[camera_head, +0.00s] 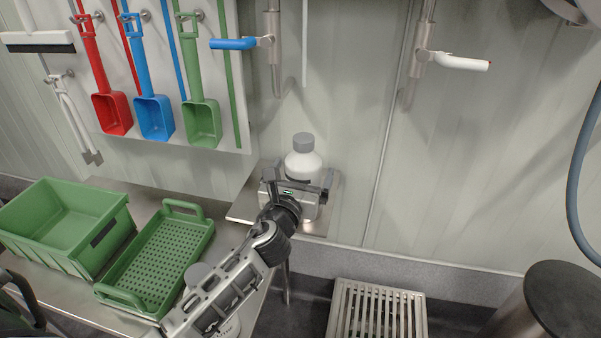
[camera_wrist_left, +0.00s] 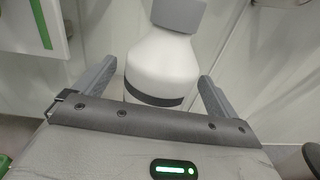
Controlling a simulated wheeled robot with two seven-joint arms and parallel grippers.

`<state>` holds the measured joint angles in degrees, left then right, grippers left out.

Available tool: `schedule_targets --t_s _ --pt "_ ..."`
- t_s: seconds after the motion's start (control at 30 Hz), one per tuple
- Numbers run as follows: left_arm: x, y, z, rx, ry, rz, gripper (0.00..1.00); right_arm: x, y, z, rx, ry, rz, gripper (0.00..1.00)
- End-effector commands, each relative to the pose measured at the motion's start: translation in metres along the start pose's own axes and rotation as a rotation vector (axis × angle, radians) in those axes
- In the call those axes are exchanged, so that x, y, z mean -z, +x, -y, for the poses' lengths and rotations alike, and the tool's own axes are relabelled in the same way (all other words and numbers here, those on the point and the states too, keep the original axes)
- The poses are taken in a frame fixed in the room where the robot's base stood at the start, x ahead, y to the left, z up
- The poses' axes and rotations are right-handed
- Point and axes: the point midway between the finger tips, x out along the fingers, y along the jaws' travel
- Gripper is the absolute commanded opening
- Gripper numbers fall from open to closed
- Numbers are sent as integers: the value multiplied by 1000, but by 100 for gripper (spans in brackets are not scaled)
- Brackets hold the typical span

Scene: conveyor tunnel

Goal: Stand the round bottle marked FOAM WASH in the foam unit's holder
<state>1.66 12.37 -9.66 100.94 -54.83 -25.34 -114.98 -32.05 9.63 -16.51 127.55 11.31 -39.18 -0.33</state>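A white round-shouldered bottle (camera_head: 304,163) with a grey cap stands upright over a small steel shelf (camera_head: 243,210) at the wall. A dark band shows low on the bottle; I cannot tell whether it belongs to the bottle or a holder. No marking is readable. My left gripper (camera_head: 299,180) is in front of it, its fingers on either side. In the left wrist view the bottle (camera_wrist_left: 163,66) is between the open fingers, with small gaps. The gripper hides its base. A second grey-capped bottle (camera_head: 199,274) is mostly hidden behind my left arm. My right gripper is not in view.
A green crate (camera_head: 112,226) and a perforated green tray (camera_head: 203,238) sit on the steel table at left. Coloured scoops (camera_head: 154,118) hang above. Pipes with a blue handle (camera_head: 232,44) and a white handle (camera_head: 462,62) run down the wall. A floor grate (camera_head: 345,300) lies below.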

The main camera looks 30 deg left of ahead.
Motion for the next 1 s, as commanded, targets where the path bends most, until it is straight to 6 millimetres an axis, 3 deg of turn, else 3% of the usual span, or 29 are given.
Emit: schedule_targets --t_s 0.03,0.17,0.27,0.43,0.8,1.0 --pt "6 0 0 -1 0 -2 96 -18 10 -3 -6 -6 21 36" --pt "11 -1 0 -2 1 -13 96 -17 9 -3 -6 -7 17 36" --pt "10 -1 0 -2 0 -11 96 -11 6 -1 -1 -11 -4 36" --pt "9 -1 0 -2 0 -9 96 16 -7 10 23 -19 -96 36" --pt "3 -97 0 0 -2 -6 96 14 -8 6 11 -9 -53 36" --pt "1 -137 -1 0 -2 -1 96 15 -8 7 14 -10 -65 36"
